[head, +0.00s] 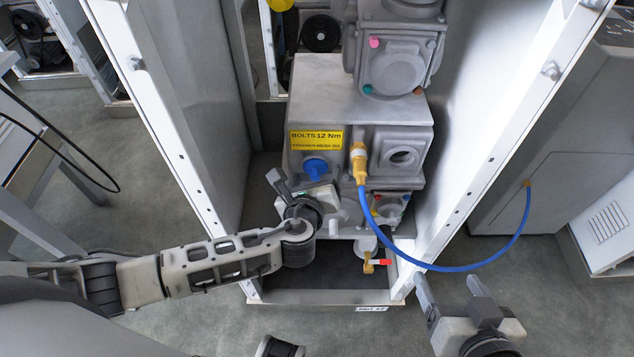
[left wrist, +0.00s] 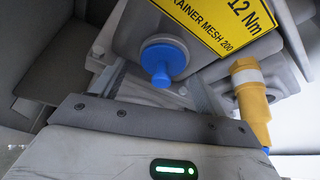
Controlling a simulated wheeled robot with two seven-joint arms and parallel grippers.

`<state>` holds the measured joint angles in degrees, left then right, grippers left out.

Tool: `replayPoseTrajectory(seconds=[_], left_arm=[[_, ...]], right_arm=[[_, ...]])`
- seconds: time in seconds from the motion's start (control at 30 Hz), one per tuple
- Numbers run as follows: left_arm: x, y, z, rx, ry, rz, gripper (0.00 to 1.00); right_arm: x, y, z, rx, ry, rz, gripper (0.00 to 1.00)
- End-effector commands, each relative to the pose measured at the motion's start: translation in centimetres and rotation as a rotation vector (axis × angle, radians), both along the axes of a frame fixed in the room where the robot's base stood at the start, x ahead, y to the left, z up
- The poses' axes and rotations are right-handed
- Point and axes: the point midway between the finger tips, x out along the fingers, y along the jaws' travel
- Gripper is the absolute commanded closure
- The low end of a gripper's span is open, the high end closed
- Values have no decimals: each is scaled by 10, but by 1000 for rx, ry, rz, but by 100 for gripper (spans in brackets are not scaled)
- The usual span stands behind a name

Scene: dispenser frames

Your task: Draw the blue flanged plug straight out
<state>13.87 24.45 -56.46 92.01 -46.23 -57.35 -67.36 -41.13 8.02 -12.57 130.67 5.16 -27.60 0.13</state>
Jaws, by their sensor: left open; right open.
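The blue flanged plug (head: 316,170) sits in the front face of the grey housing, below the yellow label. In the left wrist view the plug (left wrist: 163,62) shows a round flange against the housing and a narrower knob pointing outward. My left gripper (head: 297,184) is open, just below and left of the plug in the head view, and apart from it. Its body fills the bottom of the left wrist view, where its fingertips are not clearly seen. My right gripper (head: 450,284) is open and empty at the lower right, outside the frame.
A yellow fitting (head: 359,163) with a blue hose (head: 440,267) stands right of the plug; the hose loops to a cabinet at right. A red-handled brass valve (head: 373,263) is below. White upright panels (head: 465,120) flank the housing on both sides.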

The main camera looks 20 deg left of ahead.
Motion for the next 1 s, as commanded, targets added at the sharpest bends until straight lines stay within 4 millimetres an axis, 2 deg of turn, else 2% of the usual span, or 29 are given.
replayPoseTrajectory(seconds=[0.27, 0.43, 0.67, 1.0], left_arm=[[1, 1, 0, 0, 0, 0, 27], [1, 0, 0, 0, 0, 0, 74], [-2, 0, 0, 0, 0, 1, 75], [-19, -6, 1, -1, 1, 0, 75]], right_arm=[[-1, 0, 1, -3, -1, 5, 26], [-2, 0, 0, -3, 1, 6, 26], [-2, 0, 0, -4, 5, 7, 26], [-2, 0, 6, -3, 7, 6, 26]])
